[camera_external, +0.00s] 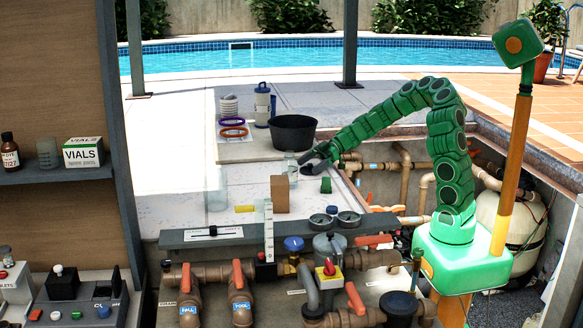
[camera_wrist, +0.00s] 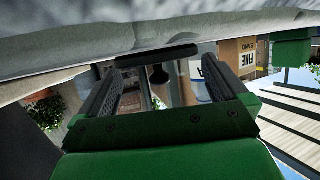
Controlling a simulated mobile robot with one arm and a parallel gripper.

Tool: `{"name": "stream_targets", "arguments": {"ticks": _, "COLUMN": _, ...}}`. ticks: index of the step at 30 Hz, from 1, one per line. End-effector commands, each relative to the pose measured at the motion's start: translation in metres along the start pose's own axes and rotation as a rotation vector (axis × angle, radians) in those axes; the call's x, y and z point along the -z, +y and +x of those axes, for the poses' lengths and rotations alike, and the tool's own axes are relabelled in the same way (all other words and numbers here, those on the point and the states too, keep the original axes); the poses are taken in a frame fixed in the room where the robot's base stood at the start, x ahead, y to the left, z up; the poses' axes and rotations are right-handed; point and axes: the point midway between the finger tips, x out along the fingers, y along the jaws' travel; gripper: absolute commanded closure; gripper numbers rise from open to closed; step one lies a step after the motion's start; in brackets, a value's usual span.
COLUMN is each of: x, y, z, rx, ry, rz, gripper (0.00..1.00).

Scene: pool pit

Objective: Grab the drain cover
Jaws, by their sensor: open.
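My gripper (camera_external: 308,162) hangs over the pale deck at the end of the green arm, just right of and below the black tub. In the wrist view the two dark ridged fingers of my gripper (camera_wrist: 158,80) stand wide apart. A dark flat bar-like shape (camera_wrist: 155,57) lies across the view near the fingertips. I cannot tell whether it is the drain cover seen edge-on, or whether it touches the fingers. No drain cover can be picked out with certainty in the external view.
The black tub (camera_external: 292,132) stands behind my gripper, and a clear jar (camera_external: 291,165) is close to its tips. Pipes and valves (camera_external: 240,290) fill the pit in front. Open deck lies left (camera_external: 165,190).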

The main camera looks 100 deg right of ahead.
Motion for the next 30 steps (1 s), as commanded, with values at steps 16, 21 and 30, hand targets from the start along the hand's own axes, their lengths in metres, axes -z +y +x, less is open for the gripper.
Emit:
{"name": "stream_targets", "arguments": {"ticks": 16, "x": -0.0005, "y": 0.0002, "z": 0.0058, "rx": 0.0, "ry": -0.001, "rz": 0.0, "gripper": 0.31}}
{"name": "stream_targets", "arguments": {"ticks": 21, "x": -0.0007, "y": 0.0003, "z": 0.0058, "rx": 0.0, "ry": -0.001, "rz": 0.0, "gripper": 0.57}}
{"name": "stream_targets", "arguments": {"ticks": 30, "x": -0.0015, "y": 0.0004, "z": 0.0058, "rx": -0.001, "ry": -0.003, "rz": 0.0, "gripper": 0.72}}
